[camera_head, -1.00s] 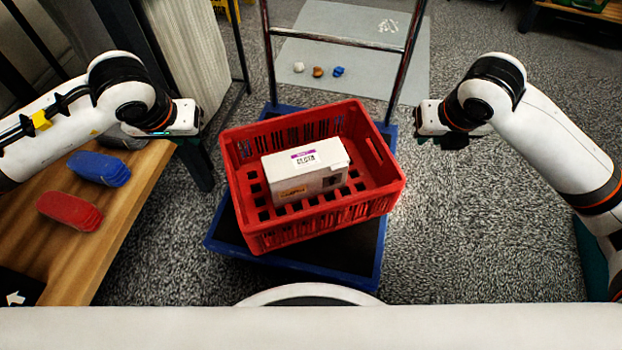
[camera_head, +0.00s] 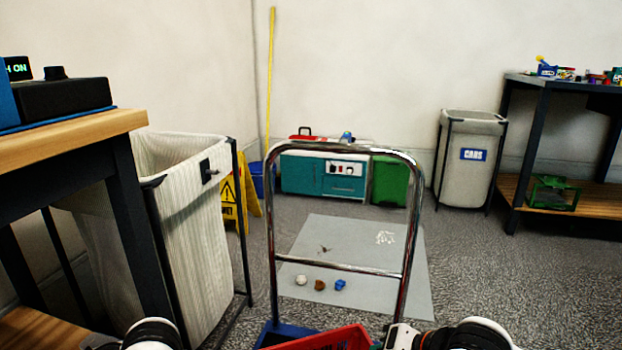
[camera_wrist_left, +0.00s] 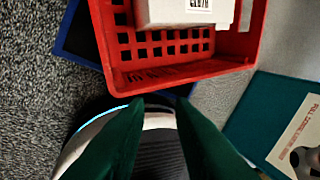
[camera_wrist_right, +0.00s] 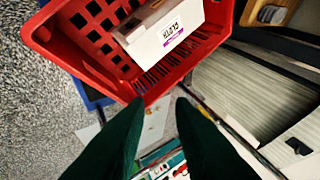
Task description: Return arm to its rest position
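My left gripper (camera_wrist_left: 160,106) shows two dark green fingers with a gap between the tips; it is open and empty. The left wrist view looks down past a red crate (camera_wrist_left: 185,72) and a white box (camera_wrist_left: 190,12) in it. My right gripper (camera_wrist_right: 160,106) is also open and empty, with the crate (camera_wrist_right: 62,58) and box (camera_wrist_right: 165,35) beyond its fingertips. In the head view, only parts of both arms show at the bottom edge, and the fingers are hidden. The crate's rim (camera_head: 335,338) shows at the bottom there.
A cart with a chrome handle (camera_head: 415,200) carries the crate. A striped hamper (camera_head: 190,220) and wooden-topped table (camera_head: 75,135) stand left. A grey mat (camera_head: 350,245) with small objects lies ahead. A grey bin (camera_head: 470,165) and shelf table (camera_head: 545,180) stand at right.

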